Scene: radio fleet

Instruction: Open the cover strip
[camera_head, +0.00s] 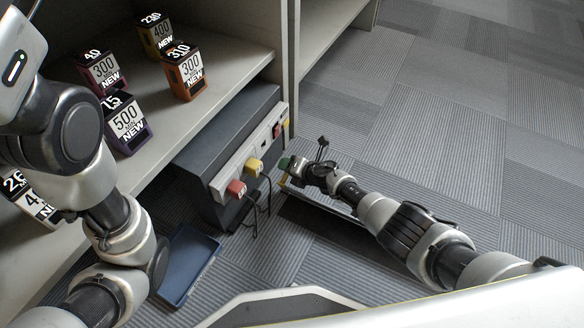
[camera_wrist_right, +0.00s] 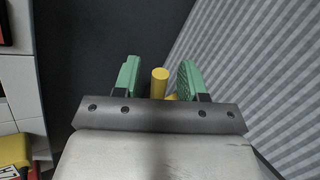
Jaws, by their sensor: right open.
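A dark grey cabinet (camera_head: 228,150) stands on the floor against the shelf. Its light front strip (camera_head: 222,181) holds several plugs, red and yellow. A flat dark panel with a pale edge (camera_head: 322,204) extends from the cabinet's right end, low under my right arm; I cannot tell for sure that it is the cover strip. My right gripper (camera_head: 291,166) is beside that end, open. In the right wrist view, a yellow peg (camera_wrist_right: 159,82) stands between the open green fingers (camera_wrist_right: 158,84), with no clear contact. My left arm shows, but its gripper does not.
Several price-labelled boxes, such as an orange one (camera_head: 184,72) and a purple one (camera_head: 126,124), stand on the shelf (camera_head: 215,50). A blue tray (camera_head: 188,264) lies on the floor before the cabinet. Black cables hang from the plugs. The carpet (camera_head: 440,120) at right is clear.

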